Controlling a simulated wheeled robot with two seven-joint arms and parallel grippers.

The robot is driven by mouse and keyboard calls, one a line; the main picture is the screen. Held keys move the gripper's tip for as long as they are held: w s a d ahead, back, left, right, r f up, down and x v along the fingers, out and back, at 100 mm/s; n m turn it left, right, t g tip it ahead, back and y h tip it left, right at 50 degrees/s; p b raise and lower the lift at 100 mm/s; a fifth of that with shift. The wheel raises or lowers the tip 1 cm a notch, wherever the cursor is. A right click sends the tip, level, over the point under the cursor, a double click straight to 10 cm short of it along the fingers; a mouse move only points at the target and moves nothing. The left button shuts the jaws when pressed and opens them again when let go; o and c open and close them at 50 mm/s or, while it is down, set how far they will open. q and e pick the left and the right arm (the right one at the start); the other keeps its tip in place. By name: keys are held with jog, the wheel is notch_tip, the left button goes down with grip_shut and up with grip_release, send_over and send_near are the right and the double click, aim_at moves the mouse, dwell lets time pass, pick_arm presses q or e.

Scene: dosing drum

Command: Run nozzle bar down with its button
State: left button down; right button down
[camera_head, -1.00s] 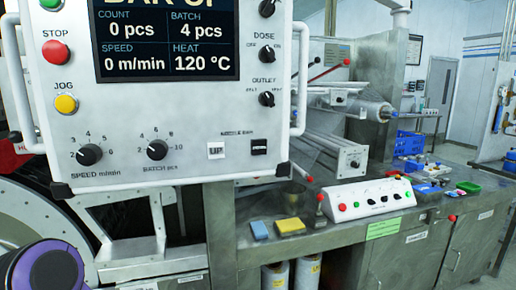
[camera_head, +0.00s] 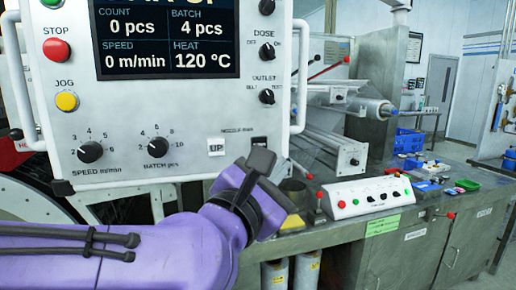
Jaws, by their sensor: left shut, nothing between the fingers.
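The grey control panel (camera_head: 180,110) fills the upper left of the head view. Under the nozzle bar label are two buttons: a white one marked UP (camera_head: 215,147) and a dark one (camera_head: 259,142) to its right, its lettering unreadable. My left gripper (camera_head: 262,161), dark at the end of my purple arm, is shut and empty. It appears just below the dark button and overlaps its lower edge in the picture. I cannot tell whether it touches the panel. My right gripper is out of view.
A red STOP button (camera_head: 56,50), a yellow JOG button (camera_head: 66,101) and several knobs sit on the panel. A white handle (camera_head: 301,75) runs along its right edge. Behind, a metal bench carries a white button box (camera_head: 367,196) and small items.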

aim_at(259, 144)
pick_arm(q)
jog(key=shift+s+r, duration=0.1)
jog(key=shift+r, duration=0.3)
jog(key=w+a, duration=0.2)
jog(key=w, duration=0.6)
jog(key=shift+w+a, duration=0.25)
jog(key=shift+a, duration=0.1)
dwell(1.7)
jog(key=shift+w+a+f, duration=0.1)
jog(key=shift+w+a, duration=0.05)
jog(key=shift+w, duration=0.3)
